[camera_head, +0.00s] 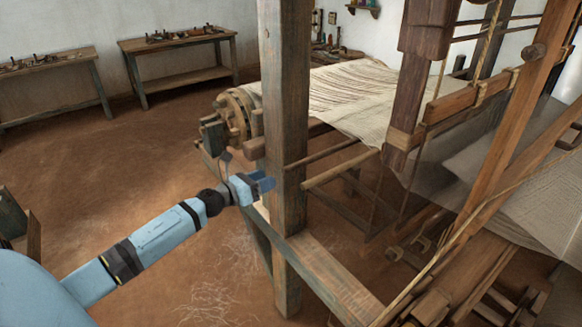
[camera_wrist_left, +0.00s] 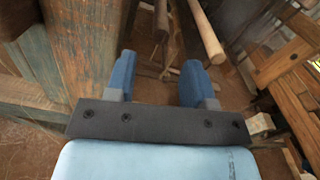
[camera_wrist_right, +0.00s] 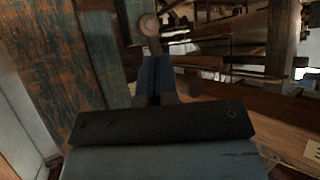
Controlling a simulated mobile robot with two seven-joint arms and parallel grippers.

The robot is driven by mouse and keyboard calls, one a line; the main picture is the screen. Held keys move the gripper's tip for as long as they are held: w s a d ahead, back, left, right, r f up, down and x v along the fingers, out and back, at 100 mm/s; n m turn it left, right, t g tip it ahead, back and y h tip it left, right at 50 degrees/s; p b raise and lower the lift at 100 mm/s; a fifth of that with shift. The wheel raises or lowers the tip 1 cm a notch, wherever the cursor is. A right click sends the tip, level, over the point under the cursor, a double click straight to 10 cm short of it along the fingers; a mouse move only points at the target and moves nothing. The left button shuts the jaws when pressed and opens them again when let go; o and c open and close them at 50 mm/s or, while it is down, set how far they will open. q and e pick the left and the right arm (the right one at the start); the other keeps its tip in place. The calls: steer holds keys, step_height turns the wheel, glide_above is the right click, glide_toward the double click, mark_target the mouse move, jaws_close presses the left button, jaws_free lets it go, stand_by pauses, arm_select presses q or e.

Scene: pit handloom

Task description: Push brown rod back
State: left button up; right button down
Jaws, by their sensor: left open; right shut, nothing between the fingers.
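Two thin wooden rods run side by side past the weathered upright post, a darker brown rod (camera_head: 322,154) and a lighter rod (camera_head: 341,170). I cannot tell for sure which is the task's. My left gripper (camera_head: 264,183) is at the post's left side, in front of the rods. In the left wrist view its open, empty fingers (camera_wrist_left: 158,76) point toward two rods, one (camera_wrist_left: 206,32) pale and one (camera_wrist_left: 161,20) thinner. In the right wrist view my right gripper (camera_wrist_right: 157,73) is shut and empty. A round rod end (camera_wrist_right: 149,24) appears just beyond its fingertips; contact is unclear.
The upright post (camera_head: 288,120) and lower beam (camera_head: 325,275) stand close to my left gripper. A toothed wooden wheel (camera_head: 236,118) is behind it, with pale cloth (camera_head: 345,90) beyond. Workbenches (camera_head: 178,62) line the back wall.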

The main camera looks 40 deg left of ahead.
mark_target(288, 167)
arm_select(q)
steer(key=p+x, duration=0.1)
steer(key=x, duration=0.9)
steer(key=shift+s+d+p, duration=0.1)
steer(key=shift+p, duration=0.3)
jaws_close()
steer(key=shift+w+a+f+b, duration=0.1)
steer(key=shift+w+a+b, duration=0.05)
steer(key=shift+a+b, duration=0.3)
steer(key=shift+w+a+f+b, duration=0.1)
steer(key=shift+a+f+b, duration=0.05)
steer(key=shift+a+b, duration=0.3)
steer(key=shift+r, duration=0.35)
jaws_free()
steer(key=shift+a, duration=0.1)
